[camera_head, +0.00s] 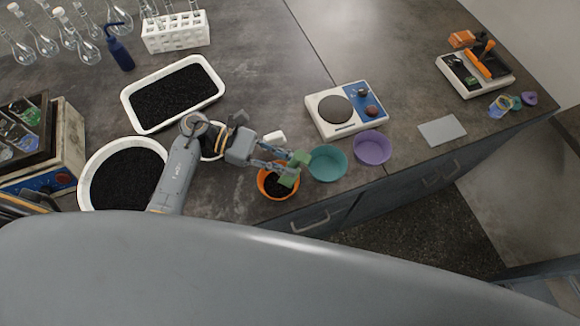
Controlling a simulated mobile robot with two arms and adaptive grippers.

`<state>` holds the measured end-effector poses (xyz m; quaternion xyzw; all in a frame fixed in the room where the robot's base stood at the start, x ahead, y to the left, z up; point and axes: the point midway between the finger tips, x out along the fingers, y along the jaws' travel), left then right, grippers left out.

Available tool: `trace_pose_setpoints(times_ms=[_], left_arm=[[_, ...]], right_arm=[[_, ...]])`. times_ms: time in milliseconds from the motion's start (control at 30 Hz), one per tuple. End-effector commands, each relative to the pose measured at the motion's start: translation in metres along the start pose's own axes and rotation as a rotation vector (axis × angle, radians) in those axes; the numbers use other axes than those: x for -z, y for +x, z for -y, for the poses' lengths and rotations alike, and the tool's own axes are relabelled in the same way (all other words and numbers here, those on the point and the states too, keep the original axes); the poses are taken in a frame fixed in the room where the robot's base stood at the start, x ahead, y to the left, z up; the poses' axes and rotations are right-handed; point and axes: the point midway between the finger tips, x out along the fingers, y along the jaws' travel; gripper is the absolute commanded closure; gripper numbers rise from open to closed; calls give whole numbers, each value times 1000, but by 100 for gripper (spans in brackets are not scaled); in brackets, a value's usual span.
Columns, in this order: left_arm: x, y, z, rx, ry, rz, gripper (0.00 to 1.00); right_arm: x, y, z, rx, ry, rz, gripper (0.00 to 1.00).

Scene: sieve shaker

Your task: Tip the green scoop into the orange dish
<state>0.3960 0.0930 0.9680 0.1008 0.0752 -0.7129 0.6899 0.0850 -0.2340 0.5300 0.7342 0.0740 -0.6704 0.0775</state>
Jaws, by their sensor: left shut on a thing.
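The orange dish (266,192) stands near the front edge of the bench and holds some dark granular material. My left gripper (285,164) is shut on the green scoop (292,170). The scoop is over the right part of the orange dish and looks tilted down toward it. My gripper partly hides the scoop, and I cannot tell whether any material is left in it. My right gripper is not in view.
A teal bowl (327,163) and a purple bowl (372,148) stand right of the dish. Behind them is a scale (346,110). A round white tub (84,176) and a white tray (214,78) hold dark material at left. A blue wash bottle (121,54) stands behind.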

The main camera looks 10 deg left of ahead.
Motion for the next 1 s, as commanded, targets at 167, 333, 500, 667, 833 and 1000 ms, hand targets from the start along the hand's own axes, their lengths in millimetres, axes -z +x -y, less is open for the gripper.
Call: trace_pose_setpoints(times_ms=[167,333,500,667,833,1000], left_arm=[[8,-5,-1,0,-9,67,100],[11,-10,-2,1,-21,131,100],[14,-15,-3,1,-30,196,100],[16,-20,-4,1,-39,256,100],[19,-26,-4,2,-50,322,100],[22,-31,-5,3,-60,390,100]], right_arm=[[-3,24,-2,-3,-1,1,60],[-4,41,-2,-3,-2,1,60],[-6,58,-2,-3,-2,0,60],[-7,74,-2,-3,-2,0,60],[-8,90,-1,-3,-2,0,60],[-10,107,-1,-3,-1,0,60]])
